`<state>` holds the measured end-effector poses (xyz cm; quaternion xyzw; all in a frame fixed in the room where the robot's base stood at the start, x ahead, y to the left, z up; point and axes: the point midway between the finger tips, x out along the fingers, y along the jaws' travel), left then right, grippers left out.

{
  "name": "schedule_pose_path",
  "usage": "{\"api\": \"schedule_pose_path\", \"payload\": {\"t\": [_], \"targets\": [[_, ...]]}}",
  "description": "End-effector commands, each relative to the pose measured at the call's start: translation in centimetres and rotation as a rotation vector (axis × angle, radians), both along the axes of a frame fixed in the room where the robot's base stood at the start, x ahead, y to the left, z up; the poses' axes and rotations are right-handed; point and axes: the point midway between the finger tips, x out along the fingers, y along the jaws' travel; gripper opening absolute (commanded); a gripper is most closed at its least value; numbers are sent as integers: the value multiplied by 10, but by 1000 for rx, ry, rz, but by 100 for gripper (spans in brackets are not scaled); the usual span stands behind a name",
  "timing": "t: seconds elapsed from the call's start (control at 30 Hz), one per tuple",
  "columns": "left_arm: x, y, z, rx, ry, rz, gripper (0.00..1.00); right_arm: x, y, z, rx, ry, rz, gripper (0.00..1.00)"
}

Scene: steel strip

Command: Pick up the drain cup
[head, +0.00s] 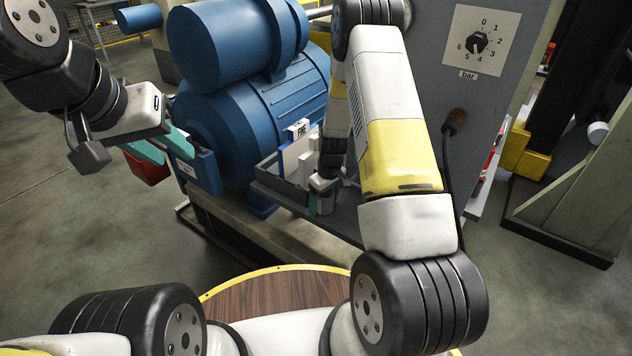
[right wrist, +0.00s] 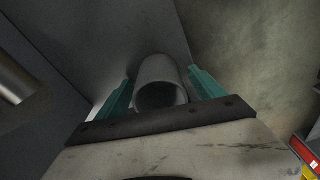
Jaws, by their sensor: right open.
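The drain cup (right wrist: 161,84) looks like a plain grey cylinder with its open mouth facing the right wrist camera. It stands between the two teal fingers of my right gripper (right wrist: 160,92), which are apart on either side of it. In the head view my right gripper (head: 322,197) points down at the grey tray beside the blue motor, and I cannot make out the cup there. My left gripper (head: 162,146) is at the left, near the motor, with its teal fingers spread and nothing seen between them.
A blue motor (head: 250,120) stands behind the grey tray (head: 285,190), which holds upright blue and white pieces (head: 298,155). A grey panel with a dial (head: 478,42) rises at the right. A red container (head: 148,170) sits below my left gripper. A round wooden top (head: 275,295) is in front.

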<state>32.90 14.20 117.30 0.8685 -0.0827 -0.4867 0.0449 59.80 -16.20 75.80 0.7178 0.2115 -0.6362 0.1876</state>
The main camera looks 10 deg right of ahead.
Motion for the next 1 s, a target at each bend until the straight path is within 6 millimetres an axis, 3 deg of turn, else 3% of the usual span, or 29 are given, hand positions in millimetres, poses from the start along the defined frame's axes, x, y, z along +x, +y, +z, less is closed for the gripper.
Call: {"api": "schedule_pose_path", "payload": {"t": [0.23,0.57,1.0], "targets": [[0,0,0,0,0,0,36,0,0,-2,1,-1,0,77],[0,0,0,0,0,0,36,0,0,-1,0,0,0,12],[0,0,0,0,0,0,36,1,0,9,1,-1,0,11]]}}
